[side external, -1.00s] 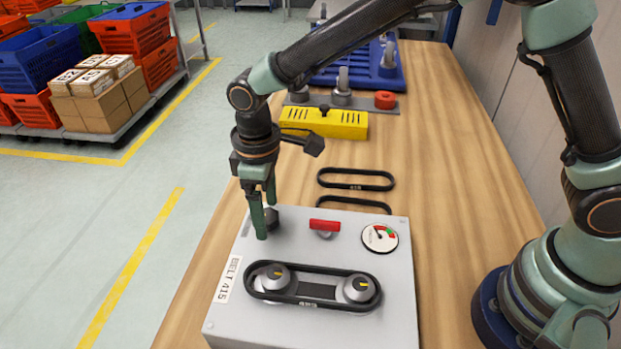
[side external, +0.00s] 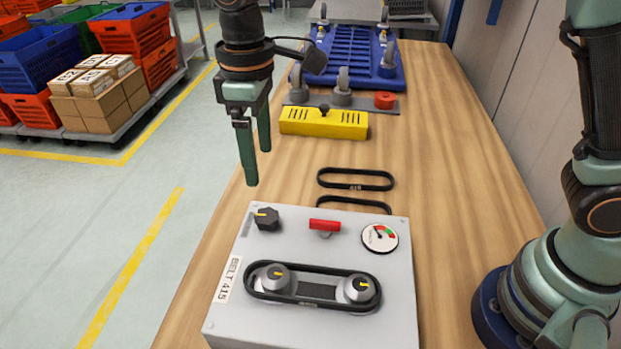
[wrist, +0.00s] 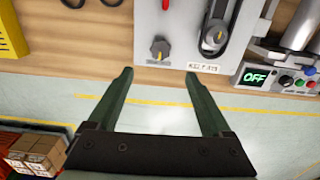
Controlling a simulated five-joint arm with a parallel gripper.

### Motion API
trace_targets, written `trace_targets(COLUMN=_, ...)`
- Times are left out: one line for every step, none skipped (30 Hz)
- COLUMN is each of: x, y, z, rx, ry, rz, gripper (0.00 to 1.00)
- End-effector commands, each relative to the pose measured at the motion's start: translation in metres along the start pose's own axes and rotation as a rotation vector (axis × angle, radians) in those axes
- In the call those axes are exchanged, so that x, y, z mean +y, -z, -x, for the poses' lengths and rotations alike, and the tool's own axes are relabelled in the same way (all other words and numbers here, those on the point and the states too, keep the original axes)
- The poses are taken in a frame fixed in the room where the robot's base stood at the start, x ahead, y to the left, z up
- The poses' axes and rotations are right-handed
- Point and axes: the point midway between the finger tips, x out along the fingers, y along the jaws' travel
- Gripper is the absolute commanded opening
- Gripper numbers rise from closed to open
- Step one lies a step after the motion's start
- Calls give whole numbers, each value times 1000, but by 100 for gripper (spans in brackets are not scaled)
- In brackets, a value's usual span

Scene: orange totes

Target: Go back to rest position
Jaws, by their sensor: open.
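My gripper (side external: 258,168) is open and empty, with two green fingers pointing down. In the side view it hangs above the back left corner of the grey belt box (side external: 396,295), clear of the black knob (side external: 267,219). In the wrist view my gripper (wrist: 170,103) is spread wide, and the knob (wrist: 160,49) shows beyond the fingertips, between them. The box carries a red handle (side external: 325,226), a round gauge (side external: 380,238) and a black belt (side external: 318,268) around two pulleys.
Two loose black belts (side external: 356,187) lie behind the box. The wooden table (side external: 450,170) is clear at right.

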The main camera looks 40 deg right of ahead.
Motion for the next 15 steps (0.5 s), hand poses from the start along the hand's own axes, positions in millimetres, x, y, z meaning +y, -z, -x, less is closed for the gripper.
trace_targets(x=0, y=0, z=0, rx=0, ry=0, rz=0, gripper=83)
trace_targets(x=0, y=0, z=0, rx=0, ry=0, rz=0, gripper=83)
trace_targets(x=0, y=0, z=0, rx=0, ry=0, rz=0, gripper=83)
trace_targets(x=0, y=0, z=0, rx=0, ry=0, rz=0, gripper=83)
trace_targets(x=0, y=0, z=0, rx=1, ry=0, rz=-1, gripper=83)
trace_targets(x=1, y=-1, z=1, rx=3, ry=-1, rz=-3, gripper=83)
trace_targets(x=2, y=-2, z=2, rx=6, ry=-1, rz=-8, gripper=83)
trace_targets(x=4, y=-4, z=4, rx=11, ry=-2, rz=-15, gripper=83)
trace_targets(x=9, y=-8, z=7, rx=19, ry=-4, rz=-29, gripper=83)
trace_targets(x=13, y=-12, z=10, rx=29, ry=-7, rz=-44, gripper=83)
trace_targets(x=18, y=-16, z=14, rx=39, ry=-9, rz=-61, gripper=83)
trace_targets(x=25, y=-25, z=20, rx=56, ry=-14, rz=-90, gripper=83)
trace_targets(x=31, y=-32, z=24, rx=71, ry=-18, rz=-114, gripper=83)
trace_targets(x=38, y=-40, z=29, rx=87, ry=-22, rz=-141, gripper=83)
trace_targets(x=46, y=-52, z=35, rx=108, ry=-29, rz=-177, gripper=83)
